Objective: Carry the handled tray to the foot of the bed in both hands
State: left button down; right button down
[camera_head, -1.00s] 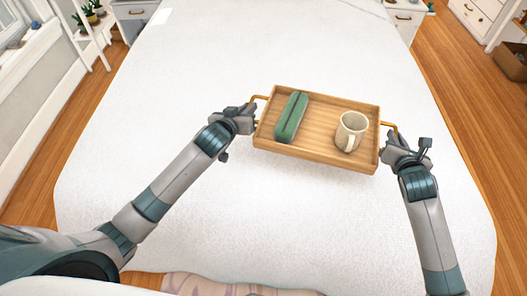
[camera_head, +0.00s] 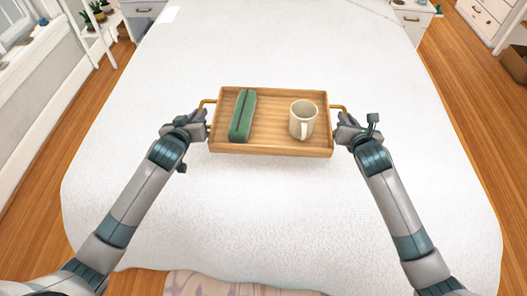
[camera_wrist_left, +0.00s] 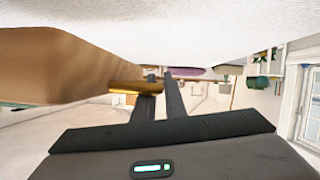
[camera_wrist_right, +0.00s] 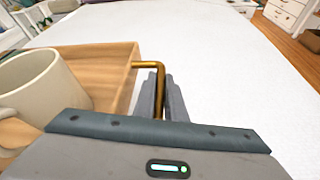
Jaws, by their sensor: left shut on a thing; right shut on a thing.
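The wooden tray (camera_head: 270,148) with brass handles is over the white bed (camera_head: 270,215) in the head view, roughly level. I cannot tell whether it touches the bed. A green case (camera_head: 242,116) lies on its left part and a cream mug (camera_head: 302,119) stands on its right part. My left gripper (camera_head: 203,118) is shut on the left handle, whose brass shows in the left wrist view (camera_wrist_left: 135,88). My right gripper (camera_head: 341,118) is shut on the right handle, seen in the right wrist view (camera_wrist_right: 160,72).
Wooden floor (camera_head: 462,110) runs along both sides of the bed. A patterned cloth (camera_head: 225,284) shows at the near edge. The bed around the tray is clear.

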aim_at(207, 151)
pick_arm(q)
jog(key=shift+a+r, duration=0.1)
jog(key=shift+a, duration=0.05)
pick_arm(e)
jog(key=shift+w+r, duration=0.1)
jog(key=shift+r, duration=0.05)
